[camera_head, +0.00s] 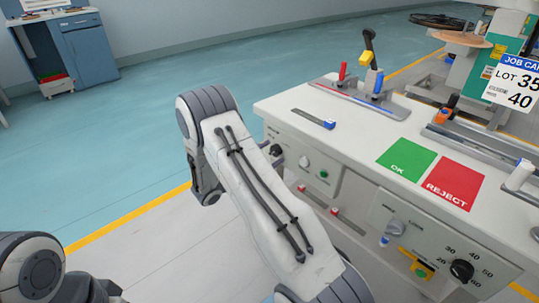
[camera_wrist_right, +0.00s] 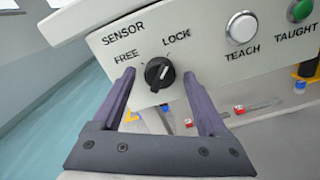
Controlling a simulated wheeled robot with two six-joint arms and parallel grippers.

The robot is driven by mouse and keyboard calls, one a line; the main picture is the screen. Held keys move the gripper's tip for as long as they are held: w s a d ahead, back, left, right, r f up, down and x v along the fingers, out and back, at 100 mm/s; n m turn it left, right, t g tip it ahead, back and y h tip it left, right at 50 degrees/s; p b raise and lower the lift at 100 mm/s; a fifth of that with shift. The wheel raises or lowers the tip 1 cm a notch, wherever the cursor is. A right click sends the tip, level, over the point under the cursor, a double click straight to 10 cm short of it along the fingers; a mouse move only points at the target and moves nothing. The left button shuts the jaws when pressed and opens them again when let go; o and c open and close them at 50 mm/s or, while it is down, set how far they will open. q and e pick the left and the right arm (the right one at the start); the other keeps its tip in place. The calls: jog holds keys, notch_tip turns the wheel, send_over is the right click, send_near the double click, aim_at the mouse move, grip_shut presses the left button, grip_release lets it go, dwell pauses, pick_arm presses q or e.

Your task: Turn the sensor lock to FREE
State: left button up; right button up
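The sensor lock is a round black knob (camera_wrist_right: 160,73) on a pale panel, between the printed words FREE at its left and LOCK at its upper right. Its light pointer mark appears to lean up and right, toward LOCK. In the right wrist view my right gripper (camera_wrist_right: 159,76) is open, with one dark finger on each side of the knob and visible gaps to it. My left gripper is not in view; only left arm parts show at lower left.
Right of the knob are a white TEACH button (camera_wrist_right: 242,28) and a green TAUGHT button (camera_wrist_right: 299,11). The bench top carries a green OK mat (camera_head: 407,159) and a red REJECT mat (camera_head: 447,186). Open floor (camera_head: 120,150) lies left of the bench.

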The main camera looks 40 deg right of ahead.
grip_shut()
jog(key=shift+r+n+p, duration=0.2)
jog(key=shift+n+p, duration=1.6)
jog(key=shift+p, duration=0.05)
jog(key=n+p, duration=0.3)
jog(key=n, duration=0.1)
jog(key=shift+n, duration=0.3)
jog(key=n+p, duration=0.3)
jog(key=n, duration=0.2)
jog(key=shift+f, duration=0.1)
jog(key=n+p, duration=0.1)
jog(key=n, duration=0.3)
jog(key=shift+f+n, duration=0.1)
jog(key=shift+n, duration=0.2)
jog(key=shift+o, duration=0.9)
grip_release()
